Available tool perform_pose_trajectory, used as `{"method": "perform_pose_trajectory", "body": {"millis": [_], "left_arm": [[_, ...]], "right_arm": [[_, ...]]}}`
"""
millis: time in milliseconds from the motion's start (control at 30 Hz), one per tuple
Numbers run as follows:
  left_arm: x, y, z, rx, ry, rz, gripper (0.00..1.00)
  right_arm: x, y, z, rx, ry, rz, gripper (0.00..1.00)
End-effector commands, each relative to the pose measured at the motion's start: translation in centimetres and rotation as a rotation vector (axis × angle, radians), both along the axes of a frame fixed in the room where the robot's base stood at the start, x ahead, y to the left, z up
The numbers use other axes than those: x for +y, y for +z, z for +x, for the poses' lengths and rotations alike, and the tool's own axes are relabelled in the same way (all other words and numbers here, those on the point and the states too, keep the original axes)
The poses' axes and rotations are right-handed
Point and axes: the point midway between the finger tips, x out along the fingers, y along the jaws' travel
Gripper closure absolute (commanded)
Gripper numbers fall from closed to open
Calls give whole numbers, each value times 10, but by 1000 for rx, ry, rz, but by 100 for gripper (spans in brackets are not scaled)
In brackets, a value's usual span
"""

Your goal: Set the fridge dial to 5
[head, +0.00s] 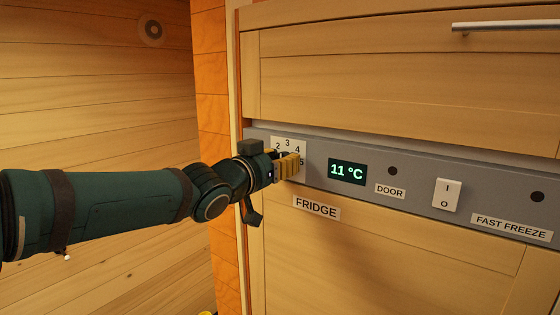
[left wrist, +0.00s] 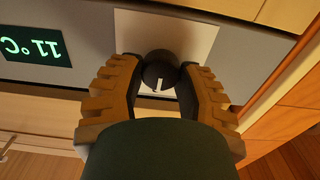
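The fridge dial is a dark round knob (left wrist: 160,68) on a white number plate (head: 278,143), at the left end of the grey panel. The numbers 2, 3 and 4 show on the plate in the head view, with a 5 partly covered. My left gripper (head: 288,166) is at the dial; in the left wrist view its ribbed yellow fingers (left wrist: 160,80) lie on both sides of the knob and look closed on it. A white mark on the knob points down in that upside-down view, so roughly up toward 3. My right gripper is out of view.
Right of the dial are a green display (head: 347,171) reading 11 °C, a door lamp (head: 392,171) that is dark, and a white rocker switch (head: 446,194). A FRIDGE label (head: 316,207) sits below. A drawer handle (head: 505,26) sticks out above.

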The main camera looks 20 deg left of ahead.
Motion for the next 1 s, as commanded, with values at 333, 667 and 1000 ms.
{"method": "perform_pose_trajectory", "body": {"millis": [333,667,1000], "left_arm": [[0,0,0,-2,0,2,100],[0,-1,0,-40,0,106,100],[-2,-2,-1,-141,0,379,100]], "right_arm": [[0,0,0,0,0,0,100],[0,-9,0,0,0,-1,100],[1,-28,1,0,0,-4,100]]}}
